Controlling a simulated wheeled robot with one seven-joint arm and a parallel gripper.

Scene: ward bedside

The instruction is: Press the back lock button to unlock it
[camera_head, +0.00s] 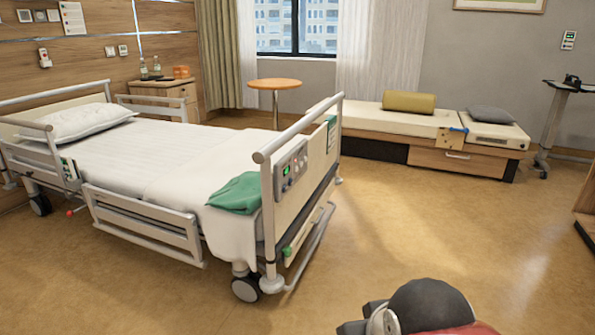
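A hospital bed (160,165) stands at the left. Its footboard carries a grey control panel (291,169) with a small green display and several buttons, one reddish. The panel is seen at an angle, and its labels are too small to read, so I cannot tell which button is the back lock. A smaller control panel (68,168) with a green mark sits on the near side rail at the head end. My gripper is not in view. Part of my arm, dark grey and red, shows at the bottom right, well apart from the bed.
A green cloth (237,193) lies on the bed's foot end. A round table (275,84) stands behind the bed, beside a bench (390,120) with cushions. A wheeled stand (556,120) is at the far right. The floor (420,215) right of the footboard is clear.

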